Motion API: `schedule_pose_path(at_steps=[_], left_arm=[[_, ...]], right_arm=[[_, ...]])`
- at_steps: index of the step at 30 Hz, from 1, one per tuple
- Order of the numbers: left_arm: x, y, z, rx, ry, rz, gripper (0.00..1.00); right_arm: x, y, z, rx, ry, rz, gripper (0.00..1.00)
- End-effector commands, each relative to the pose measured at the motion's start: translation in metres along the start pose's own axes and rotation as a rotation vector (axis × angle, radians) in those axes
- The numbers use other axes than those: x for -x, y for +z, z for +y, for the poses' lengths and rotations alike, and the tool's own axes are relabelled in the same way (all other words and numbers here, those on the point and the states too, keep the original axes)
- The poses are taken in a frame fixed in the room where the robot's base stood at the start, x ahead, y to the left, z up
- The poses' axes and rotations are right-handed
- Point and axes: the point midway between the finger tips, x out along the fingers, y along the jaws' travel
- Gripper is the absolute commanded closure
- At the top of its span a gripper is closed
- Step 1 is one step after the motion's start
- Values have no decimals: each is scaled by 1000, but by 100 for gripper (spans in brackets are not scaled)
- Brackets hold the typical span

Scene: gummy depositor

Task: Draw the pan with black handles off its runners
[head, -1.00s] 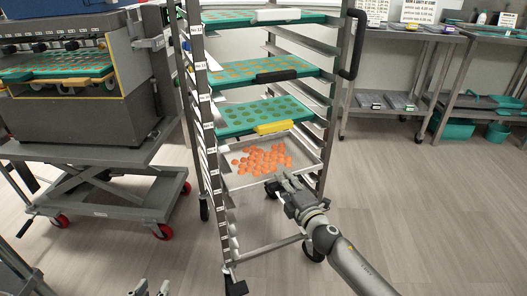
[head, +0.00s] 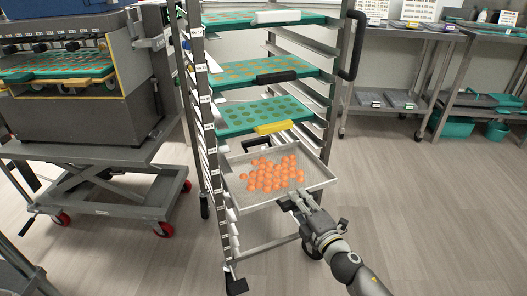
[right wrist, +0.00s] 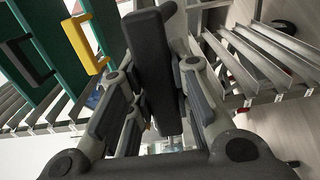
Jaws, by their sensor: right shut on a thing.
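The pan (head: 240,206) is a shallow metal tray with many orange gummies (head: 272,174) on its floor. It sits low in the rack, below the green tray with the yellow handle, and its front sticks out of the rack. A black handle (head: 256,144) shows at its back edge. My right gripper (head: 298,204) is at the pan's front edge, shut on the front black handle, which it mostly hides in the head view. In the right wrist view this black handle (right wrist: 155,70) lies between the two fingers. My left gripper is not in view.
The rack (head: 212,160) holds green trays above, with yellow (head: 273,128), black (head: 276,77) and white (head: 277,16) handles. A depositor on a cart (head: 100,200) stands left. Steel tables (head: 400,105) stand behind right. The floor right of the rack is clear.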

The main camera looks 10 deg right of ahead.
Motion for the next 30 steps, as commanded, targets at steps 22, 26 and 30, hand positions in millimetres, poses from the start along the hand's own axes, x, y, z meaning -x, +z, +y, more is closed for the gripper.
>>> schedule_pose_path(at_steps=[22, 26, 30], left_arm=[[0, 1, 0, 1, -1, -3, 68], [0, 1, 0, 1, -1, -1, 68], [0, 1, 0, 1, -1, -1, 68]], right_arm=[[62, 0, 3, 1, 3, 1, 100], [63, 0, 3, 1, 4, 2, 100], [63, 0, 3, 1, 4, 1, 100]])
